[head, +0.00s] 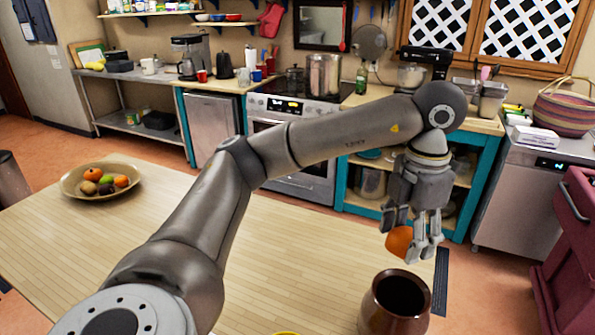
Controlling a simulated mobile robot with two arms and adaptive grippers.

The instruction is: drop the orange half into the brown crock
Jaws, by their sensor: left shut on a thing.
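The orange half (398,241) is held between the fingers of my left gripper (411,243), which points down. The fingers hide part of the orange half. The brown crock (379,314) stands upright at the table's right end, with its dark open mouth facing up. In the picture, the gripper and the orange half are just above the crock's rim, apart from it. I cannot tell from this one view whether they are straight over the mouth. My right gripper is not in view.
A fruit bowl (72,186) sits at the left of the wooden table (190,218). The yellow edge of something (287,333) shows at the bottom of the view. The table's middle is clear apart from my arm above it. A stove (300,110) and counters stand behind.

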